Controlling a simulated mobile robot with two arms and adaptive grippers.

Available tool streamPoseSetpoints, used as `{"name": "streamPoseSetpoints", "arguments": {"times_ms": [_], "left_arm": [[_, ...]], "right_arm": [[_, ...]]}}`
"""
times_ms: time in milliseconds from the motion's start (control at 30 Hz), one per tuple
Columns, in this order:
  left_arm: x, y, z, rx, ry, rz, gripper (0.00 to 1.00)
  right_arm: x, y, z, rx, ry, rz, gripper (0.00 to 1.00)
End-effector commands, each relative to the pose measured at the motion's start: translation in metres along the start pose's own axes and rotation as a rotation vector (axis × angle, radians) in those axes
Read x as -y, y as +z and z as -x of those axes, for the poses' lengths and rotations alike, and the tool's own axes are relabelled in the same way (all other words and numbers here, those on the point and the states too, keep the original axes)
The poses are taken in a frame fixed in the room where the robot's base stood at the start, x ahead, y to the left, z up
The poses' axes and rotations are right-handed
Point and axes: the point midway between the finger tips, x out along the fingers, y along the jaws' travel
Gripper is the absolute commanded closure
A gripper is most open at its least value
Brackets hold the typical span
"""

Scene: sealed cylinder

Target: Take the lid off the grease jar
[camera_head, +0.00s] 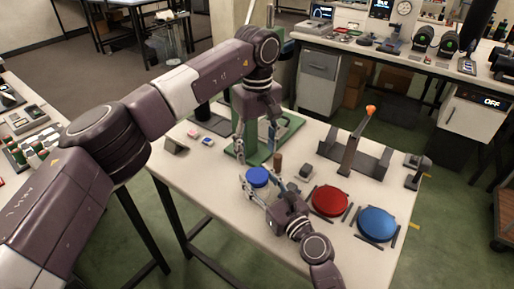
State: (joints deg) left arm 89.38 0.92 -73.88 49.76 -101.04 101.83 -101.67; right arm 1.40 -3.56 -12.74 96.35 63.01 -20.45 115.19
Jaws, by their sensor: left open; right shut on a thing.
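The grease jar (257,184) appears as a small round jar with a blue lid (257,174) on top. It stands near the middle of the white table. My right gripper (259,188) reaches in from the lower right, its fingers around the jar's sides and shut on it. My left gripper (257,147) hangs down from above, just behind the jar, its fingers spread and apart from the lid. The fingers hide part of the jar's body.
A green stand (291,130) is behind the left gripper. A small brown cylinder (278,161) is close by. A red disc (330,201) and a blue disc (377,223) lie to the right. A grey bracket (371,160) stands at the back right. The table's front left is clear.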

Motion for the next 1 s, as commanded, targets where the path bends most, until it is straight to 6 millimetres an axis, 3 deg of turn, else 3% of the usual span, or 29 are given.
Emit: {"name": "streamPoseSetpoints", "arguments": {"times_ms": [400,600,833,1000], "left_arm": [[0.000,0.000,0.000,-0.001,0.000,-0.755,0.44],[0.000,0.000,0.000,0.000,0.000,-1.027,0.44],[0.000,0.000,-0.003,0.000,0.000,-1.159,0.44],[0.000,0.000,-0.022,0.003,0.000,-1.167,0.44]], "right_arm": [[0.000,0.001,0.000,0.001,0.000,0.000,1.00],[0.000,0.001,0.000,0.001,0.000,0.000,1.00],[0.000,0.000,0.000,0.001,0.000,0.000,1.00],[0.000,0.000,0.000,0.001,0.000,0.000,1.00]]}}
